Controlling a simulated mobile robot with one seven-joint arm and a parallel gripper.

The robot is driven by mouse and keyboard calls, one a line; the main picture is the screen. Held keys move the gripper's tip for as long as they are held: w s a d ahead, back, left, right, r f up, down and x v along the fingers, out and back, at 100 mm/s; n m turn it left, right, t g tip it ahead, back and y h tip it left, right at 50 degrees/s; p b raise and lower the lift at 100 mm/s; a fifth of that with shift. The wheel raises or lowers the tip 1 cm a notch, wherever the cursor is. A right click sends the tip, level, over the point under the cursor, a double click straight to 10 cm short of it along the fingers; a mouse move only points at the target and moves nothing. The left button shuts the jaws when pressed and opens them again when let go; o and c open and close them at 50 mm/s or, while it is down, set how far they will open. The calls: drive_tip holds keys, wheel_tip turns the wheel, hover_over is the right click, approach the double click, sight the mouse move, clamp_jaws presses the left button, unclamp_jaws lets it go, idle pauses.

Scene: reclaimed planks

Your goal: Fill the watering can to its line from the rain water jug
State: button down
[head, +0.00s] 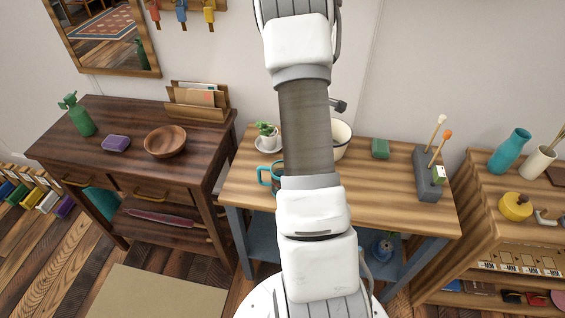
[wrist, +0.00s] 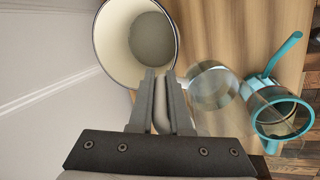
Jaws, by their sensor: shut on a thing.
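A cream jug with a dark rim (wrist: 101,62) shows mouth-on in the wrist view, with a grey round surface inside; I cannot tell whether it is water or the bottom. The jug (head: 342,138) is partly behind my arm in the head view. My gripper (wrist: 160,85) is shut on its pale handle. The teal watering can (wrist: 283,135) stands on the wooden table, right of the jug in the wrist view. In the head view the can (head: 264,173) is mostly hidden by my arm. Its fill line and water level cannot be made out.
A clear glass-like shape (wrist: 212,88) lies between jug and can. A dark sideboard (head: 110,165) stands left, a shelf (head: 480,205) right.

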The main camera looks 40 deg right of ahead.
drive_tip(key=shift+d+r+y+p, duration=0.45)
drive_tip(key=shift+r+y+p, duration=0.3)
drive_tip(key=shift+p, duration=0.95)
drive_tip(key=shift+w+d+f+g+y+p, duration=0.2)
drive_tip(key=shift+f+g+y+p, duration=0.25)
drive_tip(key=shift+y+p, duration=0.55)
